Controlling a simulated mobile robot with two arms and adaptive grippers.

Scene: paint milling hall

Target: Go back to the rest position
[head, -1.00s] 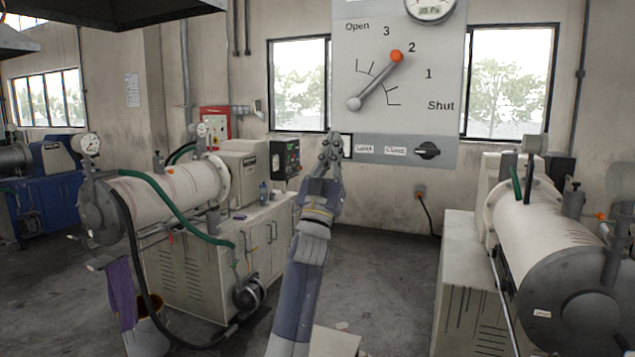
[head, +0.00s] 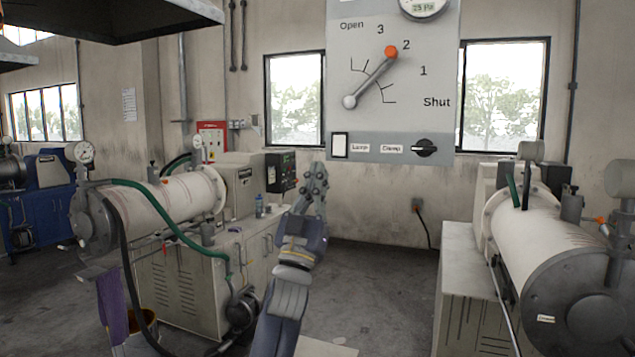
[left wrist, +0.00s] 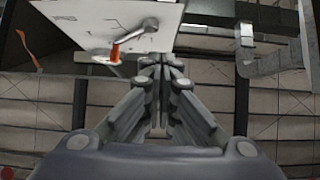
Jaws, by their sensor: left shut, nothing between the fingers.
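My left gripper (head: 318,168) is raised in front of me in the head view, its fingers pointing up, below the grey control panel (head: 336,112). It is shut and empty, and apart from the panel. In the left wrist view its fingers (left wrist: 161,62) meet at the tips. The panel's lever (head: 370,77) has an orange knob and points up and right, near the mark 2. The lever also shows in the left wrist view (left wrist: 134,32). A black rotary switch (head: 425,148) sits at the panel's lower right. My right gripper is not in view.
A white mill drum (head: 150,208) on a beige cabinet (head: 180,290) stands at the left, with green and black hoses. Another drum (head: 545,225) stands at the right on its cabinet (head: 468,265). Bare floor (head: 375,280) lies between them. A dark hood (head: 120,18) hangs at the upper left.

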